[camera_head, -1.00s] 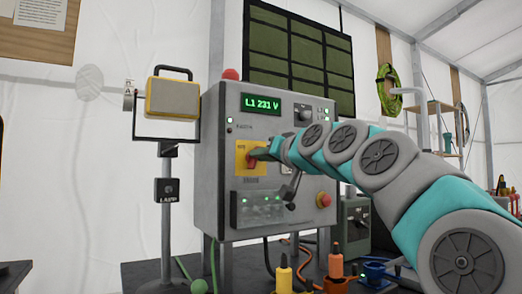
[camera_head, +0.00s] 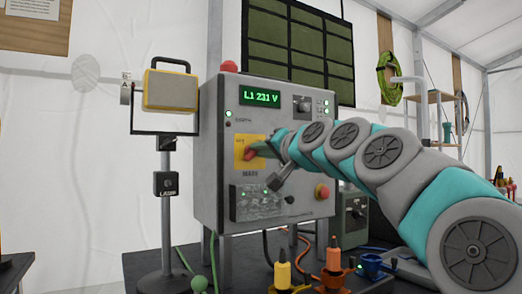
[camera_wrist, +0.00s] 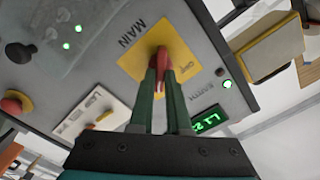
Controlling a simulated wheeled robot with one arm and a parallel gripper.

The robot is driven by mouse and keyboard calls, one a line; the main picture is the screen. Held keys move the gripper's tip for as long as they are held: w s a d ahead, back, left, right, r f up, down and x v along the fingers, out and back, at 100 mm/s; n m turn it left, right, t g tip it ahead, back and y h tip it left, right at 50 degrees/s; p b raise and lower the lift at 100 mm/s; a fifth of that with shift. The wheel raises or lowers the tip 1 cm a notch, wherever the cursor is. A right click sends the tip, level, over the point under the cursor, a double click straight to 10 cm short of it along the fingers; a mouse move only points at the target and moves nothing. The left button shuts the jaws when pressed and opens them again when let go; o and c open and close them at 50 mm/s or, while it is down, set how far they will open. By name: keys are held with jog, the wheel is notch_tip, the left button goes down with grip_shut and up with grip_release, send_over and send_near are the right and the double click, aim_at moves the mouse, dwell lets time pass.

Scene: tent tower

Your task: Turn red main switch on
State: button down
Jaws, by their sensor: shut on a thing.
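The red main switch (camera_head: 249,153) sits on a yellow plate (camera_head: 240,143) on the grey cabinet's front, above the word MAIN. In the wrist view the red handle (camera_wrist: 161,60) shows between the tips of my gripper (camera_wrist: 162,75), with the yellow plate (camera_wrist: 135,66) behind. The two green fingers are shut on the handle. In the head view my gripper (camera_head: 260,149) reaches the switch from the right and hides part of it. The handle looks tilted there. The small marking on the plate is too small to read for sure.
The grey cabinet (camera_head: 212,190) has a green display (camera_head: 261,97) reading about L1 231 V, a red button (camera_head: 322,191) and a clear-covered panel (camera_head: 262,203). A yellow lamp (camera_head: 171,90) stands left. Orange connectors (camera_head: 333,262) and cables lie below.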

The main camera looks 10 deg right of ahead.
jog(key=shift+f, duration=0.1)
jog(key=c, duration=0.9)
grip_release()
jog(key=b+v, duration=0.1)
jog(key=v, duration=0.6)
jog(key=shift+s+d, duration=0.1)
jog(key=shift+s, duration=0.2)
